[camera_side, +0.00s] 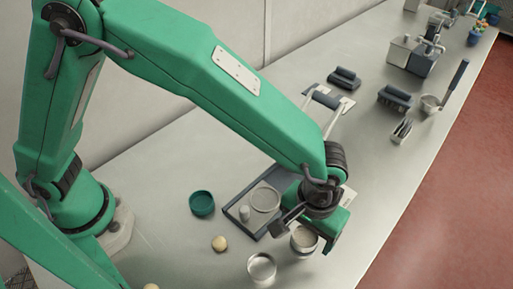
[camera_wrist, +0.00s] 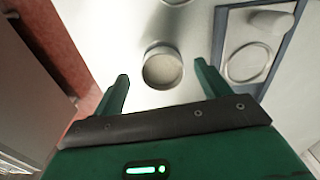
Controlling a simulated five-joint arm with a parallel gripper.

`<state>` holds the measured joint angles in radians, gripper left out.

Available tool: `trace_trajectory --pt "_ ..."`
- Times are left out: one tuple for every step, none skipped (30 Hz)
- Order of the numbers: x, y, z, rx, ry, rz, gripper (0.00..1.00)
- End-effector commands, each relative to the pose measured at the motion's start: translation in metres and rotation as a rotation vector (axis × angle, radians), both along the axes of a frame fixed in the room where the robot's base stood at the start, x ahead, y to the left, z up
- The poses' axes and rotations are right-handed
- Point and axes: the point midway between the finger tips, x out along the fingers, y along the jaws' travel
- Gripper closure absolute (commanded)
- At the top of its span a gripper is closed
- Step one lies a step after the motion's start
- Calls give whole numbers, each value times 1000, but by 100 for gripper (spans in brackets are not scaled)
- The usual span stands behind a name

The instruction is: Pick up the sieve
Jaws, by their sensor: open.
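A round, shallow metal vessel with a beige-grey inside, which looks like the sieve (camera_side: 304,240), stands on the bench under my gripper (camera_side: 306,228). In the wrist view the sieve (camera_wrist: 162,68) lies ahead of and between the fingertips of my gripper (camera_wrist: 161,78). The fingers are spread and hold nothing. I cannot tell from the picture whether they are level with its rim. A flat round piece with a pale rim (camera_side: 265,199) lies on the dark-edged tray (camera_side: 236,200), so which round thing is the sieve is not certain.
A second metal cup (camera_side: 261,267), a teal cup (camera_side: 202,203) and a small beige ball (camera_side: 219,243) stand left of my gripper. A small pale cylinder (camera_side: 244,213) is on the tray. Dark brushes (camera_side: 395,97) and a long-handled pan (camera_side: 430,103) lie farther back.

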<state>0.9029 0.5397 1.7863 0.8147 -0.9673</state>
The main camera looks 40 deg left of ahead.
Motion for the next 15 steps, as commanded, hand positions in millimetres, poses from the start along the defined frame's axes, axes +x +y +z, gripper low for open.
trace_trajectory --pt "0 1 -4 2 1 0 24" --pt "0 1 -6 2 1 1 24" --pt "1 2 -10 3 2 1 24" --pt "1 2 -13 3 2 1 24" --pt "1 2 -16 3 2 1 24" --pt "2 3 -21 3 2 1 24" --pt "2 3 -24 3 2 1 24" --pt "3 3 -28 3 2 1 24" --pt "3 3 -33 3 2 1 24" --pt "3 3 -36 3 2 0 24" --pt "3 3 -39 3 2 0 24" --pt "3 3 -43 2 2 0 24" --pt "3 3 -45 2 2 0 24" --pt "3 3 -47 2 2 0 24" --pt "3 3 -48 2 2 0 24"
